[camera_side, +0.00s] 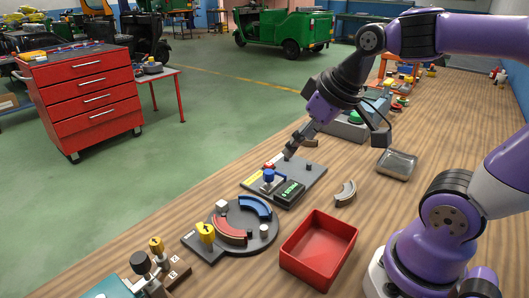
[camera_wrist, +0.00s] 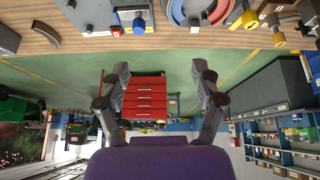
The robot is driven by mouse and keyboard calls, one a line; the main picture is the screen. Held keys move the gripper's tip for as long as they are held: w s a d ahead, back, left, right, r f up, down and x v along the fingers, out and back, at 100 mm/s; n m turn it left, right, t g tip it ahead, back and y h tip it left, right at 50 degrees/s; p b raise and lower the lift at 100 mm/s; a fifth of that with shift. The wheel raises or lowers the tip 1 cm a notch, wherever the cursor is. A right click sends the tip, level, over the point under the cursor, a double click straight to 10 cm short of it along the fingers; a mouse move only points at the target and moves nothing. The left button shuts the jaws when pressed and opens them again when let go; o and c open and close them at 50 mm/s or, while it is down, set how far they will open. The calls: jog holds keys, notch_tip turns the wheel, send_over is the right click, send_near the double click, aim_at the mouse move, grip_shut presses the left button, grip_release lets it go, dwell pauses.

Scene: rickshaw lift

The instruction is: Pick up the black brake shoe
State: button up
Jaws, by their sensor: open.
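My gripper (camera_side: 297,146) is open and empty, tilted down-left above the far edge of the grey plate; in the wrist view its fingers stand wide apart (camera_wrist: 161,75). A dark brownish curved shoe (camera_side: 309,143) lies on the table beyond the plate, close behind the gripper in the side view. It also shows at the upper left of the wrist view (camera_wrist: 45,34). A pale grey curved shoe (camera_side: 345,193) lies right of the plate. A blue shoe (camera_side: 255,206) and a red shoe (camera_side: 230,229) sit on the round dark fixture (camera_side: 265,239).
The grey plate (camera_side: 313,171) bears a blue knob, a red button and a dark green-lettered box. An empty red bin (camera_side: 319,246) stands nearer, right of the fixture. A metal tray (camera_side: 397,164) stands at right.

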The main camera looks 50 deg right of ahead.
jog(key=w+d, duration=0.7)
jog(key=h, duration=0.2)
send_near(304, 137)
jog(key=f, duration=0.2)
jog(key=w+f, duration=0.1)
jog(key=shift+d+t, duration=0.3)
jog(key=x, duration=0.5)
jog(key=shift+w+f, duration=0.2)
jog(key=shift+f, duration=0.15)
grip_shut()
